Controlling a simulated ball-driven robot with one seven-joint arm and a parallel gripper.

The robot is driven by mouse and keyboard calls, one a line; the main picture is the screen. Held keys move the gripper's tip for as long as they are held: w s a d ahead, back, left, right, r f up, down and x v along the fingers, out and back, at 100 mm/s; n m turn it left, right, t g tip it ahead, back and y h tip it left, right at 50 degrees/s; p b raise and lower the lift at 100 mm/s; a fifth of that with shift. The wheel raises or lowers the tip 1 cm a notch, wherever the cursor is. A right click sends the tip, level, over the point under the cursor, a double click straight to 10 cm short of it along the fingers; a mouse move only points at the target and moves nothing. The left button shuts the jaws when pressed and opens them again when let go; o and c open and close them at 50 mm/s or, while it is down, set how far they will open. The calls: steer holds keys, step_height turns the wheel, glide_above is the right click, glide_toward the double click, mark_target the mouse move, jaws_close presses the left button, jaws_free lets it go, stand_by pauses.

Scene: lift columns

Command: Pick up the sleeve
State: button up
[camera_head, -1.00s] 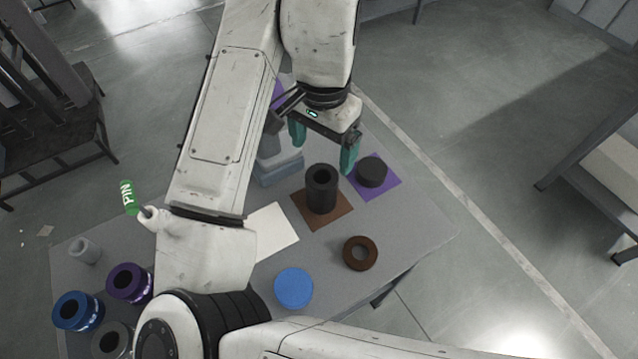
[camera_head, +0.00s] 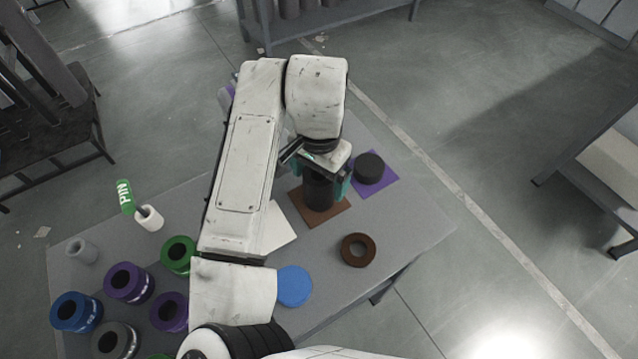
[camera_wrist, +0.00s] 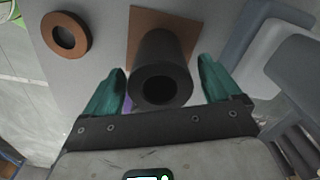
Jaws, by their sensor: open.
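The sleeve (camera_head: 319,194) looks like a black, hollow, upright cylinder on a brown square mat (camera_head: 336,212). In the wrist view, the open bore of the sleeve (camera_wrist: 163,55) faces me, with the brown mat (camera_wrist: 142,21) behind it. My gripper (camera_wrist: 161,80) is open, with one green finger on each side of the sleeve. Gaps show between the fingers and its wall. In the head view my gripper (camera_head: 322,180) is over the sleeve and hides its top.
A dark disc (camera_head: 369,167) on a purple mat (camera_head: 389,182) stands close at the right. A brown ring (camera_head: 344,251), a blue disc (camera_head: 294,286) and a white mat (camera_head: 281,232) lie nearer. Several ringed pieces, a grey tube (camera_head: 82,251) and a PIN-tagged post (camera_head: 149,218) stand at left.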

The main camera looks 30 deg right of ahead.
steer(key=shift+c, duration=0.2)
steer(key=c, duration=1.7)
steer(key=shift+o, duration=0.2)
steer(key=shift+r, duration=0.2)
